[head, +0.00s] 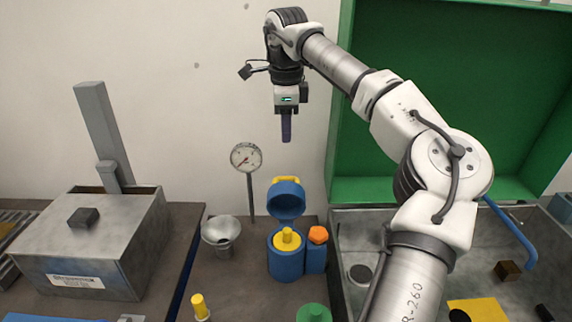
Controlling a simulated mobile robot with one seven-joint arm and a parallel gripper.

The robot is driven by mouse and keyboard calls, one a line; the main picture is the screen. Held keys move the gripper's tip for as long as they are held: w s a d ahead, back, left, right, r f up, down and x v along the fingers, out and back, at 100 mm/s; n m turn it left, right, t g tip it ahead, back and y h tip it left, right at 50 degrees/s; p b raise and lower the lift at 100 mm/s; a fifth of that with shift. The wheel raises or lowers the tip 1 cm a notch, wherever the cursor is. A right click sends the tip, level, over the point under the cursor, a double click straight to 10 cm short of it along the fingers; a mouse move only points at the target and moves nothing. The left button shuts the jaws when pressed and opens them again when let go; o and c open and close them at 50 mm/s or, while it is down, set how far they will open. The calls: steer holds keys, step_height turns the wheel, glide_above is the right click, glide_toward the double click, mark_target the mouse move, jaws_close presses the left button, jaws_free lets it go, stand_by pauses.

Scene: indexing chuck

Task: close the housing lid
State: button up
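The blue housing (286,260) stands upright on the bench near the middle of the head view. Its blue lid (286,200) is open, tilted up at the back, with a yellow handle (286,179) on top. A yellow part (287,238) sits inside the housing and shows above the rim. My gripper (287,138) points down, above the lid and apart from it. Its purple fingers show as one narrow strip, so I cannot tell whether they are open. Nothing is seen hanging from them.
An orange-topped blue block (317,255) adjoins the housing on the right. A metal funnel (221,236) and a dial gauge (246,158) stand to the left. A grey metal box (92,245) is farther left. A green cabinet (450,60) rises behind my arm. A yellow peg (198,306) stands in front.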

mark_target(286, 177)
steer(key=f+p, duration=0.1)
steer(key=f, duration=0.3)
steer(key=w+f+p, duration=0.1)
steer(key=f, duration=0.3)
steer(key=f+p, duration=0.1)
steer(key=f, duration=0.4)
steer(key=shift+w, duration=0.15)
jaws_close()
